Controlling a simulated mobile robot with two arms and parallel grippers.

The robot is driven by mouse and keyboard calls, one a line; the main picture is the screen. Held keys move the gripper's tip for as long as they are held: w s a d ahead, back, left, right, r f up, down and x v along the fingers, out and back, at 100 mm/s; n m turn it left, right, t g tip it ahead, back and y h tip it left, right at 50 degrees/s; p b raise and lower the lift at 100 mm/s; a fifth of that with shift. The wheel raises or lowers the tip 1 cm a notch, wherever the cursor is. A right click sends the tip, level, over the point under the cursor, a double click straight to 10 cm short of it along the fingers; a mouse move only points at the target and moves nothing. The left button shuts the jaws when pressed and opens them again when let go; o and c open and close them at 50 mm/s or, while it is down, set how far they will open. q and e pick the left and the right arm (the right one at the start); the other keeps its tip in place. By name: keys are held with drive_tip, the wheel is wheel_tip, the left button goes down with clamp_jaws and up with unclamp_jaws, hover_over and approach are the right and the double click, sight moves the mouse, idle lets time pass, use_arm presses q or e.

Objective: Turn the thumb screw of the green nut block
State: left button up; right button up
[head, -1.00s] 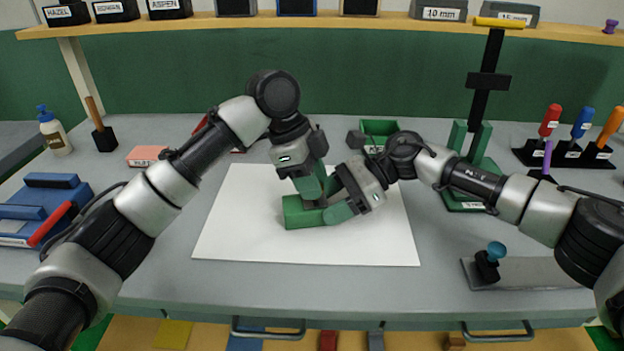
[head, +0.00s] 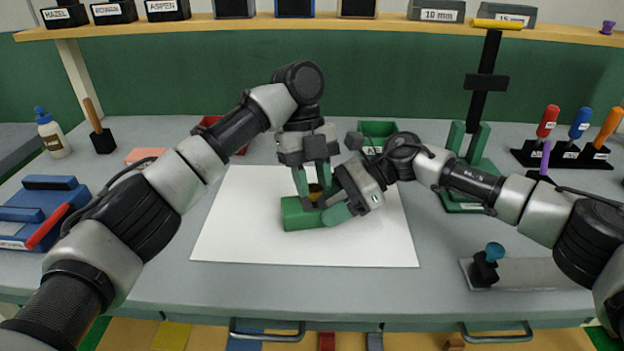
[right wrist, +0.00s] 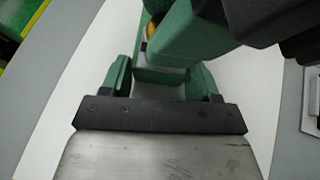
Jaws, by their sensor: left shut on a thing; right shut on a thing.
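The green nut block (head: 292,214) lies on the white sheet (head: 232,225) mid-table. Its thumb screw (head: 316,190), an orange-brown knob on top, shows partly between my left fingers; a sliver of orange (right wrist: 133,46) also shows in the right wrist view. My left gripper (head: 313,188) points down from above, shut on the thumb screw. My right gripper (head: 325,204) reaches in from the right, low, shut on the nut block. In the right wrist view its fingers (right wrist: 160,82) stand either side of the block, and my left gripper hides much of it.
A green bin (head: 378,130) and a red bin (head: 212,122) stand behind the sheet. A green stand with a black post (head: 486,85) is at back right. A metal plate with a blue knob (head: 535,272) lies front right. The sheet's front is clear.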

use_arm(q)
drive_tip(key=shift+w+m, duration=0.1)
drive_tip(key=shift+m, duration=0.5)
drive_tip(key=shift+y, duration=0.3)
drive_tip(key=o, duration=0.9)
drive_tip(key=shift+o, duration=0.2)
drive_tip(key=shift+r, duration=0.1)
drive_tip(key=d+v, duration=0.1)
drive_tip(key=v, duration=0.6)
drive_tip(key=shift+a+r, duration=0.15)
drive_tip(key=shift+a, duration=0.4)
